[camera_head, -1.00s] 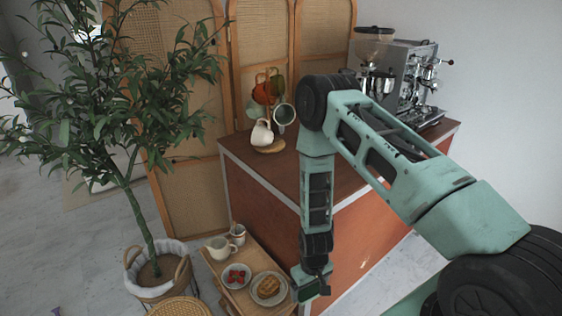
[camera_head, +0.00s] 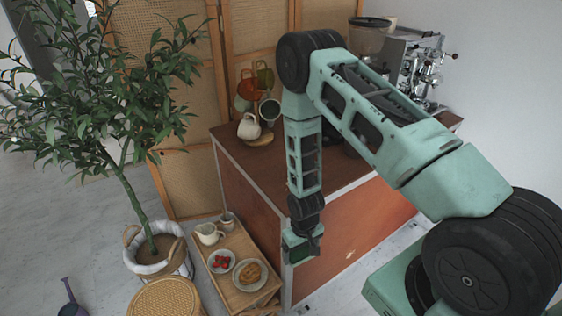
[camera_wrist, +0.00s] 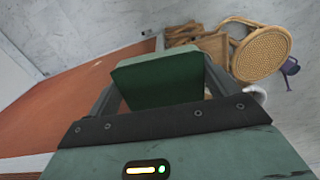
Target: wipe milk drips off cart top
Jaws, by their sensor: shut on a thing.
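The coffee cart has a dark brown top (camera_head: 232,150) and an orange-brown front (camera_head: 345,235). No milk drips can be made out on the visible part of the top; my arm hides some of it. My gripper (camera_head: 300,248) hangs in front of the cart's near left corner, below the level of the top. It is shut on a dark green block, probably a sponge, which shows between the fingers in the wrist view (camera_wrist: 158,78). The block appears clear of the cart.
A cream pitcher (camera_head: 249,127) and a mug stand stand on the cart top, with an espresso machine (camera_head: 425,70) at the back right. A low wooden table (camera_head: 238,298) with plates and jugs is beside the cart. A potted plant (camera_head: 155,262) and woven stool (camera_head: 165,298) are left.

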